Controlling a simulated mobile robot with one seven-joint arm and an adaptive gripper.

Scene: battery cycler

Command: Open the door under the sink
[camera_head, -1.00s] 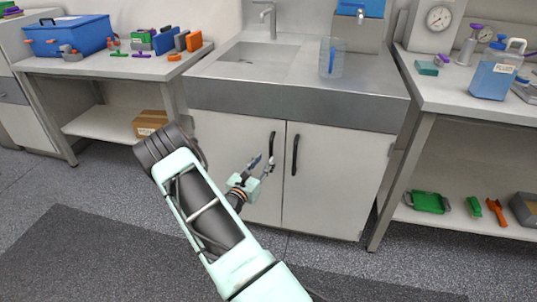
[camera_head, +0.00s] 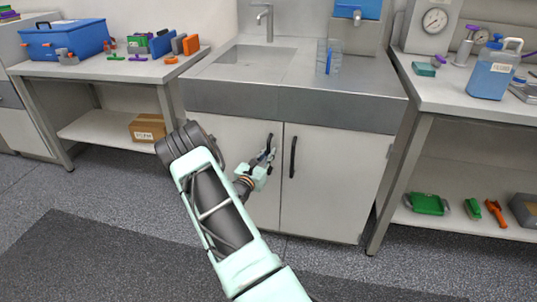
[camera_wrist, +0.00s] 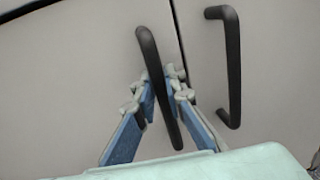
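The cabinet under the sink has two pale doors, the left door (camera_head: 222,137) and the right door (camera_head: 335,180), both closed. The left door has a black bar handle (camera_wrist: 160,90) and the right door has its own black handle (camera_head: 293,157). My gripper (camera_head: 267,158) is at the left door's handle. In the wrist view my gripper (camera_wrist: 163,85) has its two blue-padded fingers apart, with the left handle's bar running between them. Whether either pad touches the bar is unclear.
The steel sink counter (camera_head: 295,103) is above the doors and holds a clear container (camera_head: 328,58). Side benches stand left and right, the right one with a leg (camera_head: 402,185) near the cabinet. A cardboard box (camera_head: 147,128) sits on the left shelf. Floor in front is clear.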

